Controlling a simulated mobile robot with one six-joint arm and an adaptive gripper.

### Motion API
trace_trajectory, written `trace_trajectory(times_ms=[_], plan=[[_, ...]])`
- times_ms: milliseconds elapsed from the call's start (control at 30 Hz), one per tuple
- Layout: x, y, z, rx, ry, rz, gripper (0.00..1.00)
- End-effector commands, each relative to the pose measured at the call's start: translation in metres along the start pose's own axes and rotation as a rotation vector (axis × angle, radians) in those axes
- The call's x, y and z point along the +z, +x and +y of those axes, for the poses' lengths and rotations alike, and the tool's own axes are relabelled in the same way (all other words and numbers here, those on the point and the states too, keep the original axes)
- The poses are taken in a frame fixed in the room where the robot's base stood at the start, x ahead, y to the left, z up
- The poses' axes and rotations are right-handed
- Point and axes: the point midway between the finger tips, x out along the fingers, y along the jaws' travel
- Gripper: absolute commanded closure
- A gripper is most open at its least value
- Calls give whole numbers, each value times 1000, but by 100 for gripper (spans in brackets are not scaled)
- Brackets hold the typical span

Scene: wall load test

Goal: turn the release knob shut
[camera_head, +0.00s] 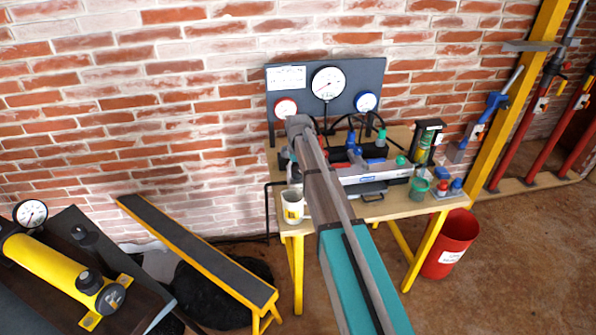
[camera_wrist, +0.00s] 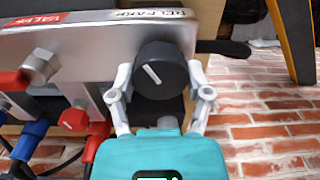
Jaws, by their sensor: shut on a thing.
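The release knob (camera_wrist: 162,68) is round and black with a short slanted white line on its face. It sticks out from a metal panel (camera_wrist: 75,45), below a label that appears to read RELEASE (camera_wrist: 165,14) in the wrist view. My gripper (camera_wrist: 161,82) has one pale finger on each side of the knob and is shut on it. The line runs from upper left to lower right. In the camera_head view my arm covers the knob and my gripper; the metal panel (camera_head: 375,175) shows on the workbench (camera_head: 383,208).
A gauge board (camera_head: 350,75) stands behind the bench. A cream mug (camera_head: 292,206) sits at its left front; small coloured fittings stand at its right. A red bin (camera_head: 452,243) is on the floor at right. A narrow yellow-edged bench (camera_head: 195,248) is at left.

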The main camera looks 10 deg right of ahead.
Motion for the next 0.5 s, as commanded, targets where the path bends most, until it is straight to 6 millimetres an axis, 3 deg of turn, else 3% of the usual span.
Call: trace_trajectory(times_ms=[500], plan=[[-1, 0, 1, -1, 427, 9, 83]])
